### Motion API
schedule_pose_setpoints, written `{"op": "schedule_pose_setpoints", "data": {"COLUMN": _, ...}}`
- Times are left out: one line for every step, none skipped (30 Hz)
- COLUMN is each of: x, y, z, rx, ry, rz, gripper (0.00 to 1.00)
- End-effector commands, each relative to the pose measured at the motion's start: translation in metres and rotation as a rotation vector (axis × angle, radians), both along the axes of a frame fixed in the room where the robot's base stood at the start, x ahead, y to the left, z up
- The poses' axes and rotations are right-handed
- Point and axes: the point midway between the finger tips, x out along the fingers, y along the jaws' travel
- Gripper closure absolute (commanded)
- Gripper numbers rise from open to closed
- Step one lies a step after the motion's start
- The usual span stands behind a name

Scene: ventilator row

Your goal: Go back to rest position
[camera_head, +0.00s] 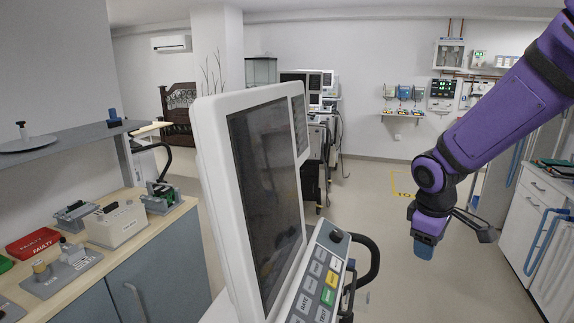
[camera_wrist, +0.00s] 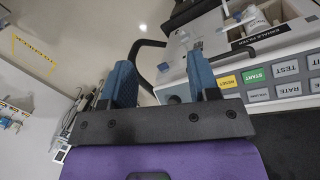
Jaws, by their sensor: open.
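My purple arm hangs in from the upper right in the head view. My gripper (camera_head: 424,251) is at its lower end, in the air to the right of the ventilator. In the wrist view my gripper (camera_wrist: 161,80) has its two blue fingers spread apart with nothing between them. The white ventilator (camera_head: 215,150) has a dark screen and a button panel (camera_head: 320,277). In the wrist view the button panel (camera_wrist: 285,75) appears upside down at the right, beyond the fingers.
A black handle (camera_head: 367,262) sticks out from the ventilator's right side. A wooden-topped counter (camera_head: 95,275) with a red tray marked FAULTY (camera_head: 33,243) stands at left. White cabinets (camera_head: 535,230) stand at right. Open floor (camera_head: 385,250) lies between the ventilator and the cabinets.

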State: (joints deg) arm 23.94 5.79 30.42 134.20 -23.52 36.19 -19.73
Motion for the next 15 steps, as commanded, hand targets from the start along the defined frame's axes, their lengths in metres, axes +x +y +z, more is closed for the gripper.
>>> {"op": "schedule_pose_setpoints", "data": {"x": -0.008, "y": -0.001, "z": 0.014, "rx": -0.014, "ry": -0.023, "rz": -0.035, "gripper": 0.45}}
{"op": "schedule_pose_setpoints", "data": {"x": -0.013, "y": -0.001, "z": 0.021, "rx": -0.017, "ry": -0.035, "rz": -0.058, "gripper": 0.45}}
{"op": "schedule_pose_setpoints", "data": {"x": -0.019, "y": -0.002, "z": 0.03, "rx": -0.021, "ry": -0.051, "rz": -0.091, "gripper": 0.45}}
{"op": "schedule_pose_setpoints", "data": {"x": -0.024, "y": -0.002, "z": 0.037, "rx": -0.022, "ry": -0.062, "rz": -0.114, "gripper": 0.45}}
{"op": "schedule_pose_setpoints", "data": {"x": -0.03, "y": -0.003, "z": 0.043, "rx": -0.024, "ry": -0.074, "rz": -0.138, "gripper": 0.45}}
{"op": "schedule_pose_setpoints", "data": {"x": -0.037, "y": -0.003, "z": 0.052, "rx": -0.022, "ry": -0.092, "rz": -0.17, "gripper": 0.45}}
{"op": "schedule_pose_setpoints", "data": {"x": -0.042, "y": -0.004, "z": 0.059, "rx": -0.021, "ry": -0.104, "rz": -0.194, "gripper": 0.45}}
{"op": "schedule_pose_setpoints", "data": {"x": -0.048, "y": -0.004, "z": 0.065, "rx": -0.018, "ry": -0.118, "rz": -0.218, "gripper": 0.45}}
{"op": "schedule_pose_setpoints", "data": {"x": -0.055, "y": -0.004, "z": 0.074, "rx": -0.012, "ry": -0.136, "rz": -0.248, "gripper": 0.45}}
{"op": "schedule_pose_setpoints", "data": {"x": -0.061, "y": -0.004, "z": 0.079, "rx": -0.006, "ry": -0.149, "rz": -0.272, "gripper": 0.45}}
{"op": "schedule_pose_setpoints", "data": {"x": -0.068, "y": -0.004, "z": 0.085, "rx": 0.001, "ry": -0.162, "rz": -0.295, "gripper": 0.45}}
{"op": "schedule_pose_setpoints", "data": {"x": -0.076, "y": -0.005, "z": 0.093, "rx": 0.011, "ry": -0.181, "rz": -0.325, "gripper": 0.45}}
{"op": "schedule_pose_setpoints", "data": {"x": -0.082, "y": -0.004, "z": 0.099, "rx": 0.022, "ry": -0.194, "rz": -0.347, "gripper": 0.45}}
{"op": "schedule_pose_setpoints", "data": {"x": -0.088, "y": -0.004, "z": 0.104, "rx": 0.031, "ry": -0.207, "rz": -0.371, "gripper": 0.45}}
{"op": "schedule_pose_setpoints", "data": {"x": -0.097, "y": -0.004, "z": 0.11, "rx": 0.048, "ry": -0.224, "rz": -0.399, "gripper": 0.45}}
